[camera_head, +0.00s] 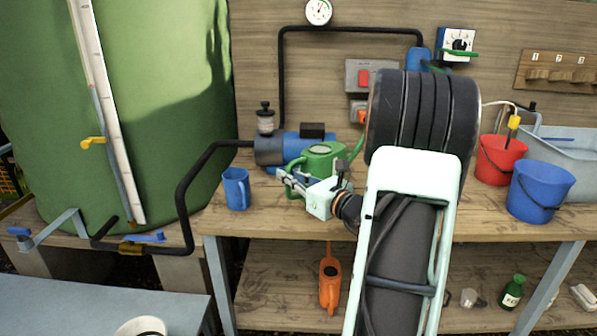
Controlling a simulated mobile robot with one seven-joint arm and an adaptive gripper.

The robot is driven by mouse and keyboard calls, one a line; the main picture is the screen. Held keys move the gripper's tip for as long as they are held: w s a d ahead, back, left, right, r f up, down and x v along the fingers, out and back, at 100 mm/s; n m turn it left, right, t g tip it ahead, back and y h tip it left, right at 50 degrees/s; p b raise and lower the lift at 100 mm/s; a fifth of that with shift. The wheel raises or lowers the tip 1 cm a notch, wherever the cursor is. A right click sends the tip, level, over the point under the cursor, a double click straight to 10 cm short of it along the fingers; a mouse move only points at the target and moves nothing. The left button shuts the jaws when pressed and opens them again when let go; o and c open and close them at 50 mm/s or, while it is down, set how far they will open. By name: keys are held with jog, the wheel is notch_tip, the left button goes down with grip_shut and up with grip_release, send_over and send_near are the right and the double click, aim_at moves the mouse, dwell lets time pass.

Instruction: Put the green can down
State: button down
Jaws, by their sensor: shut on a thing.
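The green can (321,154), a watering can with a dark opening on top, is in the middle of the picture at the wooden bench (262,222). My gripper (291,181) is shut on the green can at its near left side, by the handle. The can looks upright. My gripper and arm hide its lower part, so I cannot tell whether its base touches the bench top.
A blue jug (236,189) stands on the bench left of the can. A blue pump (290,147) is close behind it. A red bucket (498,160) and a blue bucket (540,191) stand at the right. Bare bench top lies between jug and gripper.

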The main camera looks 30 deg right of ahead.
aim_at(287, 192)
jog(key=shift+w+f+b, duration=0.2)
jog(key=shift+w+f, duration=0.05)
jog(key=shift+f, duration=0.45)
jog(key=shift+w+f+b, duration=0.2)
jog(key=shift+f+b, duration=0.05)
jog(key=shift+f, duration=0.4)
jog(key=shift+w+f+b, duration=0.2)
jog(key=shift+w+f, duration=0.05)
jog(key=shift+f, duration=0.45)
jog(key=shift+f, duration=0.15)
jog(key=c, duration=2)
grip_release()
jog(key=shift+s+a+f, duration=0.1)
jog(key=shift+f, duration=0.05)
jog(key=shift+s, duration=0.3)
jog(key=s, duration=0.3)
jog(key=s+d, duration=0.1)
jog(key=s, duration=0.3)
jog(key=s+p, duration=0.1)
jog(key=s, duration=0.3)
jog(key=shift+s+d, duration=0.15)
jog(key=shift+d, duration=0.15)
